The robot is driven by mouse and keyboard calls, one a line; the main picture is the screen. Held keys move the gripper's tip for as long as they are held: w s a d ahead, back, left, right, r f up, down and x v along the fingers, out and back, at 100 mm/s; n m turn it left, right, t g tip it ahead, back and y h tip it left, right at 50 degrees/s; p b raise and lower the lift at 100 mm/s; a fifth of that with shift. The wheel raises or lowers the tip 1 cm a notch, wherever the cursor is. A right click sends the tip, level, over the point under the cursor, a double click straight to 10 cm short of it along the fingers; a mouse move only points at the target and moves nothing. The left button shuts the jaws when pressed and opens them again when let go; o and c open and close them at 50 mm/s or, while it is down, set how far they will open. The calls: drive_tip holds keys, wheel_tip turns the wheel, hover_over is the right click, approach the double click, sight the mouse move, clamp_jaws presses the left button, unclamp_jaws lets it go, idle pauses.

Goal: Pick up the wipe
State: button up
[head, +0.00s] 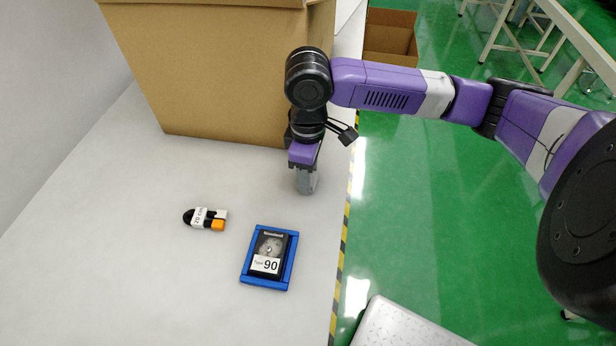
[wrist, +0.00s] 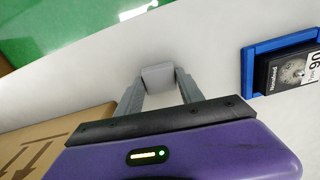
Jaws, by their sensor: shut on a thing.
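My gripper (head: 306,188) points down at the table near its right edge, in front of the large cardboard box. In the wrist view my gripper (wrist: 160,84) is shut on a small light grey block (wrist: 157,76), which sits between its two grey fingertips. This block may be the wipe; its label cannot be seen. In the head view the fingers largely hide it, and I cannot tell whether it touches the table.
A blue tray (head: 246,280) holding a dark device labelled 90 lies in front of my gripper. The cardboard box (head: 215,75) stands behind. The table's striped edge is close on the right.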

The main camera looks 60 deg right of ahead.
wheel_tip(320, 180, up, 20)
drive_tip(key=p, duration=0.1)
drive_tip(key=shift+p, duration=0.35)
